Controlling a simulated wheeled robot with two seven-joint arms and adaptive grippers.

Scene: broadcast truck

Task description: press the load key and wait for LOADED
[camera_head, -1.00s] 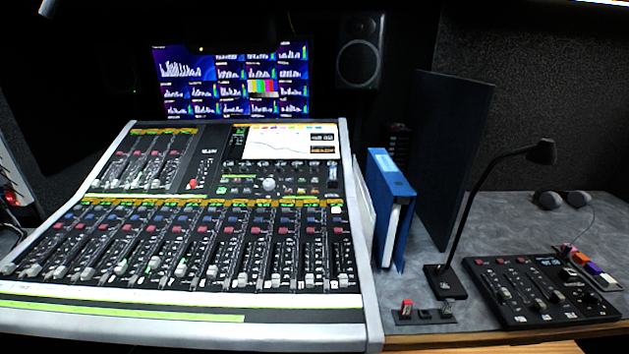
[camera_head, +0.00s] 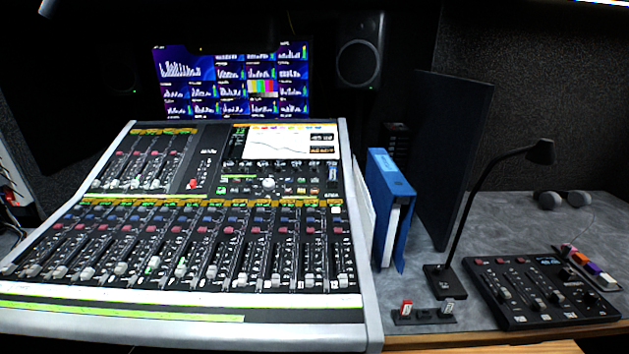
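The mixing console (camera_head: 190,300) fills the left and middle of the view, with rows of faders and small coloured keys. Its light screen (camera_head: 290,143) shows a curve, with small readouts at its right side. Below the screen lie rows of small keys (camera_head: 270,190); their lettering is too small to read, so I cannot tell which is the load key. A smaller black control panel (camera_head: 535,292) with faders, red keys and a small blue-lit display (camera_head: 549,261) lies at the right. I cannot read LOADED anywhere. Neither gripper is in view.
A blue binder (camera_head: 391,210) stands right of the console. A desk lamp (camera_head: 480,200) rises beside the panel. A small holder (camera_head: 424,315) with a red and a grey piece sits at the front edge. A monitor (camera_head: 232,82) and a speaker (camera_head: 360,52) stand behind.

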